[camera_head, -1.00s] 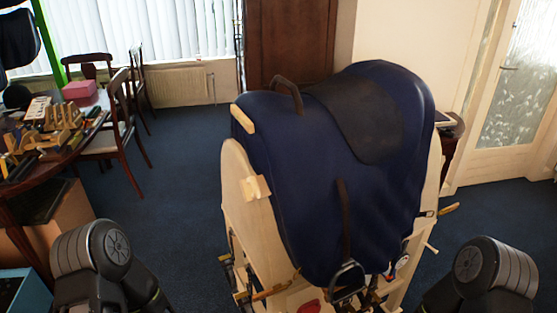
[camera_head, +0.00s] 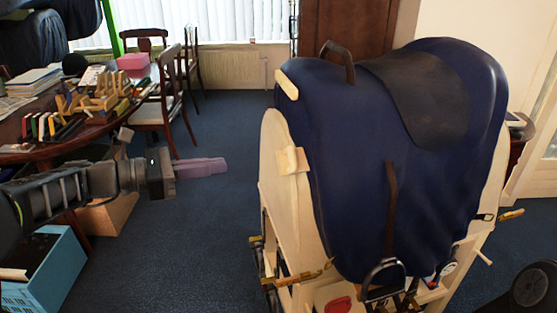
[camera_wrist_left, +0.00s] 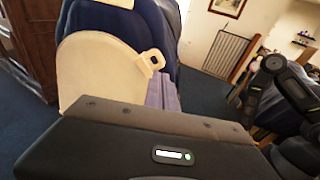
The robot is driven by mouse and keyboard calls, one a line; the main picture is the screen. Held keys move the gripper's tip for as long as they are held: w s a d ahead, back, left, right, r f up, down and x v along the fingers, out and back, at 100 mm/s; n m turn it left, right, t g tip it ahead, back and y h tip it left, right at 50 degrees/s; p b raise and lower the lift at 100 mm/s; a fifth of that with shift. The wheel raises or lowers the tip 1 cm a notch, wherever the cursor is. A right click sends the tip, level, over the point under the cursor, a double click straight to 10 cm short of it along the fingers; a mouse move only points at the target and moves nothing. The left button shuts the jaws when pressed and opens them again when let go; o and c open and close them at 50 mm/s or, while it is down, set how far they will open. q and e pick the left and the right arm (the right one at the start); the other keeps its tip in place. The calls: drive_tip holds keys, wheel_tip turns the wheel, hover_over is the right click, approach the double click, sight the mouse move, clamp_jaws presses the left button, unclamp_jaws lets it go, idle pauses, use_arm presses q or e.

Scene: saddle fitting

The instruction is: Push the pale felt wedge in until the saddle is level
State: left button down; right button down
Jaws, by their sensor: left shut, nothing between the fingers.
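The dark blue saddle (camera_head: 345,130) sits over a pale wooden stand (camera_head: 278,150); I cannot tell from here whether it is level. A pale strip (camera_head: 287,85), apparently the felt wedge, sticks out at the saddle's upper left edge. It also shows at the top of the left wrist view (camera_wrist_left: 115,3), cut off by the frame. My left gripper (camera_head: 222,166) has mauve fingers, shut and empty. It points right, left of the stand and lower than the strip, apart from both. Its fingers also show in the left wrist view (camera_wrist_left: 163,95). My right gripper is out of view.
A pale block (camera_head: 292,160) juts from the stand's end panel. A stirrup (camera_head: 385,275) hangs at the saddle's front. A cluttered table (camera_head: 60,150), a chair (camera_head: 165,110) and a blue crate (camera_head: 45,275) stand left. Carpet between gripper and stand is clear.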

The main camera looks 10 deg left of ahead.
use_arm(q)
drive_tip(key=shift+d+f, duration=0.1)
drive_tip(key=shift+d, duration=0.05)
drive_tip(key=p+x, duration=0.1)
drive_tip(key=x, duration=1.3)
drive_tip(key=shift+w, duration=0.1)
